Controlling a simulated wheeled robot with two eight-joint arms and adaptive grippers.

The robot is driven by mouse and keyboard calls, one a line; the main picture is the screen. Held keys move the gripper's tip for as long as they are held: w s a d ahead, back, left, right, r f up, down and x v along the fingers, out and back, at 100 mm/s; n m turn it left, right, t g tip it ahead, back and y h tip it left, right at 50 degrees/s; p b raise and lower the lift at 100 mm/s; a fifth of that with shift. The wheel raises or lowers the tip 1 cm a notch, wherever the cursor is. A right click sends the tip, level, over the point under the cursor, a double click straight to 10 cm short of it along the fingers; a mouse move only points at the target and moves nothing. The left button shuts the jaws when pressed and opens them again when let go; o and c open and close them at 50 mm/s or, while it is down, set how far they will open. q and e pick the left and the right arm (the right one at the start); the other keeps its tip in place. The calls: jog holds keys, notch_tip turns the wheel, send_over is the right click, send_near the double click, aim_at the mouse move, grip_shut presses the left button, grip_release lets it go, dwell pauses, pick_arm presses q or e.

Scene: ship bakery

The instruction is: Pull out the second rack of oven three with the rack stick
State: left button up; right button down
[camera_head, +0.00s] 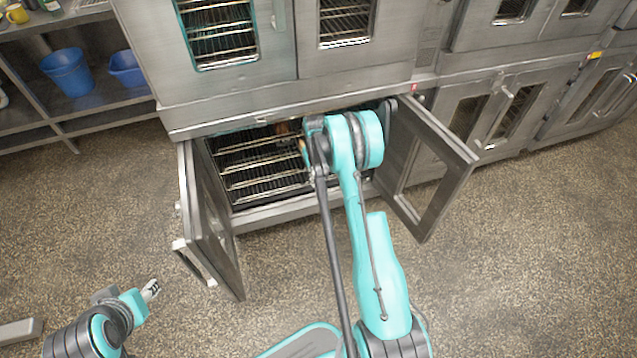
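The lower oven stands with its left door (212,225) and right door (432,165) swung open. Wire racks (262,168) show inside it, one above another; my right arm covers their right part. A long dark rod (335,260), apparently the rack stick, runs beside my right arm from the bottom edge up to the wrist at the oven mouth. My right gripper (310,150) is at the opening, mostly hidden by the wrist; its fingers and hold cannot be made out. My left arm is folded low at left, away from the oven; its gripper (150,290) is unclear.
A closed upper oven (285,80) sits right above the open one. More closed ovens (505,115) line the right. A shelf (25,105) with blue bins (68,72) stands at left. The speckled floor in front is clear.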

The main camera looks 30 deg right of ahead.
jog(key=w, duration=0.3)
jog(key=shift+w+d+f, duration=0.15)
jog(key=shift+w+d, duration=0.15)
jog(key=shift+d, duration=0.1)
notch_tip(320, 180, down, 2)
jog(key=shift+f+b, duration=0.1)
jog(key=shift+b, duration=0.65)
pick_arm(q)
jog(key=shift+f+b, duration=0.35)
jog(key=shift+f, duration=0.7)
pick_arm(e)
jog(key=shift+s+f, duration=0.1)
jog(key=shift+f, duration=0.55)
jog(key=shift+s, duration=0.1)
